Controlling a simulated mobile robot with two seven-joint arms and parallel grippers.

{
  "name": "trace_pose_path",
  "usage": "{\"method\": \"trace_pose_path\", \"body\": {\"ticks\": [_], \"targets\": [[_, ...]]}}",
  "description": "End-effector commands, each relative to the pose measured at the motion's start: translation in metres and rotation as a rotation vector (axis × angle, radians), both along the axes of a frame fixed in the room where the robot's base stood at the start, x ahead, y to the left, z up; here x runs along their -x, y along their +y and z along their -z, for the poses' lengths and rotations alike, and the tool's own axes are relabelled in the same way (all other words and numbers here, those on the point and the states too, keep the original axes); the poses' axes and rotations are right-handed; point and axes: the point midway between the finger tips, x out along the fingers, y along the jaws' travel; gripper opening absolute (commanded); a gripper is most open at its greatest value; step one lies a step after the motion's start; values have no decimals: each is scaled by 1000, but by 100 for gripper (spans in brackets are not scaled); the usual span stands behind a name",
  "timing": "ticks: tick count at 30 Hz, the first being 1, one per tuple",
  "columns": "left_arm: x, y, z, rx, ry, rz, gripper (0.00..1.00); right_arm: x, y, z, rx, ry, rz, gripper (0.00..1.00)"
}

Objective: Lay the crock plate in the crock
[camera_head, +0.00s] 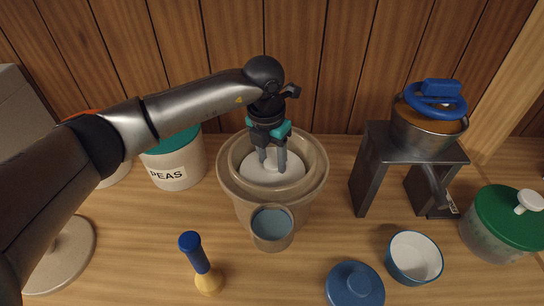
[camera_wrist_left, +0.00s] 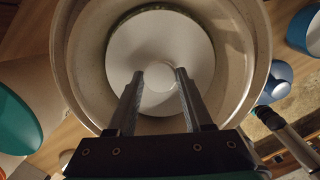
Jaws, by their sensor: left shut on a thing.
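The crock (camera_head: 231,190) is a wide beige pot standing on the wooden counter. The crock plate (camera_head: 257,172) is a white disc inside the crock's mouth, apart from or close to the wall; its exact height is hard to tell. In the left wrist view the plate (camera_wrist_left: 125,48) shows inside the round crock rim (camera_wrist_left: 63,60), with a small round knob (camera_wrist_left: 158,76) at its middle. My left gripper (camera_head: 272,162) points down into the crock, and its fingers are shut on the plate's knob. It also shows in the left wrist view (camera_wrist_left: 158,75). My right gripper is not in view.
A small cup (camera_head: 272,227) stands in front of the crock. A PEAS canister (camera_head: 175,165) stands left, a blue-and-yellow tool (camera_head: 201,264) front left. A blue lid (camera_head: 354,286), a bowl (camera_head: 414,258), a green-lidded pot (camera_head: 490,238) and a metal stand (camera_head: 368,178) with a bucket (camera_head: 421,134) are right.

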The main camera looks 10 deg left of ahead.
Motion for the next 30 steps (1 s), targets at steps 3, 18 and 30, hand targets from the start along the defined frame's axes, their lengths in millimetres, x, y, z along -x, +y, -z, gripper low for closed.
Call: {"method": "trace_pose_path", "body": {"ticks": [3, 18, 30], "targets": [[0, 0, -1, 1, -2, 0, 0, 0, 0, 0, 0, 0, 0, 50], [0, 0, 4, 0, -1, 0, 0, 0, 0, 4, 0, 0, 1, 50], [0, 0, 7, 0, -1, 0, 70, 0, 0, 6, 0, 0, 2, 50]]}}
